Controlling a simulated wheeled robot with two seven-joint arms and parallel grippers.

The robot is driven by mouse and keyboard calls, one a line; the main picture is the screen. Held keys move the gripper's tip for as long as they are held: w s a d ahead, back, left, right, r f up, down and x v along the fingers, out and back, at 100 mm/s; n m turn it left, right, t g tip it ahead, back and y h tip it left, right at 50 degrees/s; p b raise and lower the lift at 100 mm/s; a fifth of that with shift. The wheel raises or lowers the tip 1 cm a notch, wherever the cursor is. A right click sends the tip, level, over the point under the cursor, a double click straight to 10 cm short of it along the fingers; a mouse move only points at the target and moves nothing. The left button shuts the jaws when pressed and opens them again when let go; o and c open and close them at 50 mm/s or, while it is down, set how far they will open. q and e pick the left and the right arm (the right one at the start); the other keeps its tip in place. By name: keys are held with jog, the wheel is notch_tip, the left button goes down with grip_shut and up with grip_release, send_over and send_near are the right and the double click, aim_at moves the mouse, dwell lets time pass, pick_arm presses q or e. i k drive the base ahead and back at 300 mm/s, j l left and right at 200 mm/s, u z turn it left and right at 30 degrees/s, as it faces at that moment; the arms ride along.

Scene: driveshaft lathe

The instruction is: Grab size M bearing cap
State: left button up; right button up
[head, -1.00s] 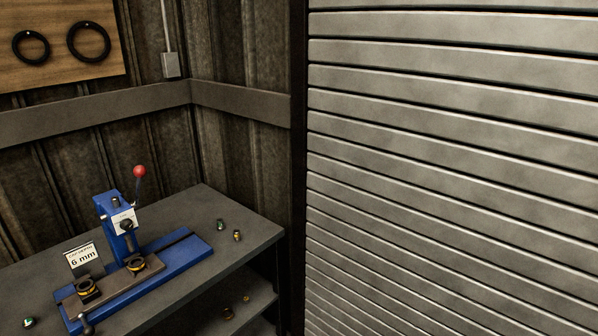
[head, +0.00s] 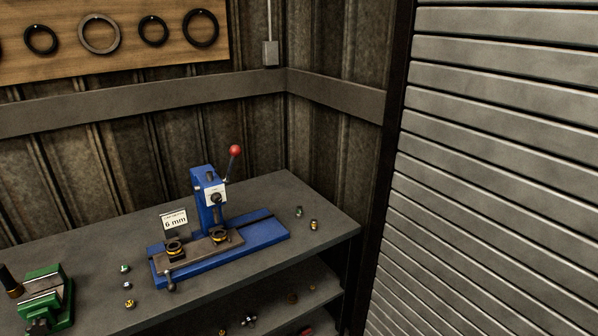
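Several small caps lie on the grey workbench (head: 110,245), and no size mark can be read on any of them. A green-and-silver one (head: 299,211) and an orange-yellow one (head: 314,225) lie right of the blue press. Left of the press are a green-topped one (head: 125,268), a bluish one (head: 127,285) and a yellow one (head: 129,304). I cannot tell which is the size M bearing cap. Neither of my grippers is in view.
A green vise (head: 45,300) is at left. Small parts lie on the lower shelf (head: 270,300). A slatted shutter (head: 490,200) closes the right side.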

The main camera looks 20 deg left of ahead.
aim_at(130, 305)
jog(key=u, duration=1.2)
